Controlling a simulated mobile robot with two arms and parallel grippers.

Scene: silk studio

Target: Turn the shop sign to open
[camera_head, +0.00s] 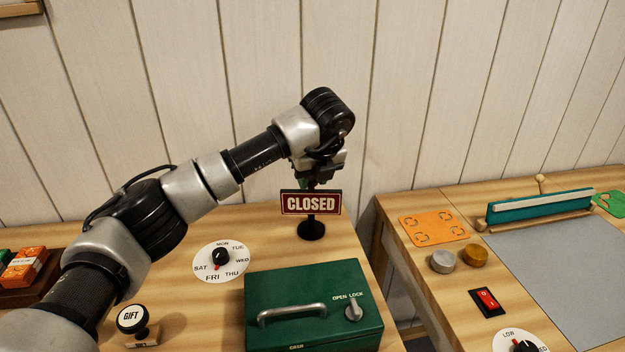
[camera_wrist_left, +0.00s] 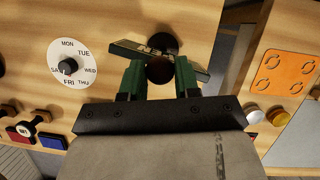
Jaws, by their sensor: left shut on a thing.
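The shop sign (camera_head: 311,203) stands upright on a black stand (camera_head: 311,230) near the back of the table, its dark red face reading CLOSED toward the head camera. My left gripper (camera_head: 318,178) reaches down onto the top of the sign from above. In the left wrist view its two green fingers (camera_wrist_left: 160,78) are shut on the round dark knob (camera_wrist_left: 159,70) at the sign's top. The sign board (camera_wrist_left: 127,49) shows there from above, slanting out on both sides of the fingers. The sign's other face is hidden. My right gripper is not in view.
A green cash box (camera_head: 300,290) stands in front of the sign. A weekday dial (camera_head: 207,272) lies to its left, with a GIFT stamp (camera_head: 132,320) nearer. A second table with an orange mat (camera_head: 433,228) is at right, across a gap.

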